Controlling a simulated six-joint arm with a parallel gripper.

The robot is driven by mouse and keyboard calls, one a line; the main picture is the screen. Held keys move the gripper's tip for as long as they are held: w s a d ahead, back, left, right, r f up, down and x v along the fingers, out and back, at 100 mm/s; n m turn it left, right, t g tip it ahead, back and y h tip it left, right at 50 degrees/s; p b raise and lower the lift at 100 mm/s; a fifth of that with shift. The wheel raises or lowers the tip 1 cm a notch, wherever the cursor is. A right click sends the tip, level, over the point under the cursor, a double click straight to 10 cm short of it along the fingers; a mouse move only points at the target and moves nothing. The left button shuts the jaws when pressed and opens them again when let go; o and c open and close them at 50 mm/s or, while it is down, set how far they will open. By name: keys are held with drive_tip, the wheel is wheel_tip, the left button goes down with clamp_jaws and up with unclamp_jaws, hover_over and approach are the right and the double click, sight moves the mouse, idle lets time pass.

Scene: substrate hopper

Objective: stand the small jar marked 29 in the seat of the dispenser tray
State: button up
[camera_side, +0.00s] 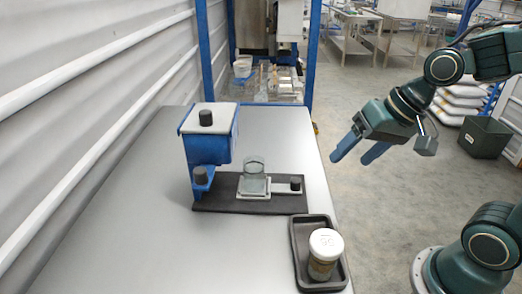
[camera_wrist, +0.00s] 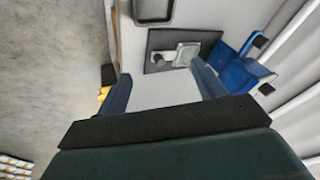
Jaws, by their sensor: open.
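A small jar (camera_side: 322,262) with a white lid stands upright in a black tray at the table's near right corner. The mark on its lid is too small to read surely. The dispenser tray (camera_side: 287,188), a pale plate with a dark knob, lies on a black base; it also shows in the wrist view (camera_wrist: 187,52). A clear glass vessel (camera_side: 255,180) stands at its square seat. My gripper (camera_side: 351,159) is open and empty, in the air off the table's right edge. Its two blue fingers also show in the wrist view (camera_wrist: 161,70), apart with nothing between them.
The blue dispenser (camera_side: 208,140) with dark knobs rises at the left of the black base (camera_side: 225,203). The black tray (camera_side: 297,250) has a raised rim; part of it shows in the wrist view (camera_wrist: 153,22). The table's near left (camera_side: 150,245) is clear. A ribbed wall runs along the left.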

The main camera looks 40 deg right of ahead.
drive_tip(key=s+d+r+n+h, duration=0.2)
drive_tip(key=s+d+r+n, duration=0.1)
drive_tip(key=s, duration=0.4)
drive_tip(key=shift+s+r+n, duration=0.3)
drive_tip(key=shift+s+n, duration=0.05)
drive_tip(key=shift+n, duration=0.55)
